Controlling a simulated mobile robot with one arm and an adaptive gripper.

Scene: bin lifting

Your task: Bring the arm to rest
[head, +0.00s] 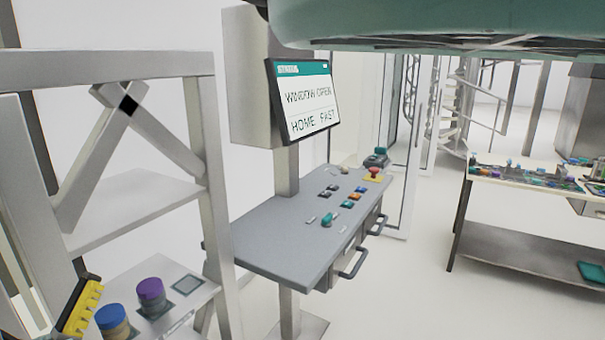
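Neither my gripper nor any clear part of my arm shows in the head view, so I cannot tell its pose or what it holds. A large teal shape (440,28) with a dark underside fills the top right edge, very near the camera. I cannot tell what it is. A screen (306,98) on a post reads "WINDOW OPEN" and "HOME FAST". Below it stands a grey console (265,240) with several coloured buttons, a small teal lever (327,220) and a red stop button on a yellow base (373,174).
A grey metal rack (135,205) stands close on the left, with blue and purple-topped jars (112,320) and a yellow toothed piece (80,308) low on it. A workbench (510,180) with small parts stands at right. The floor between console and bench is clear.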

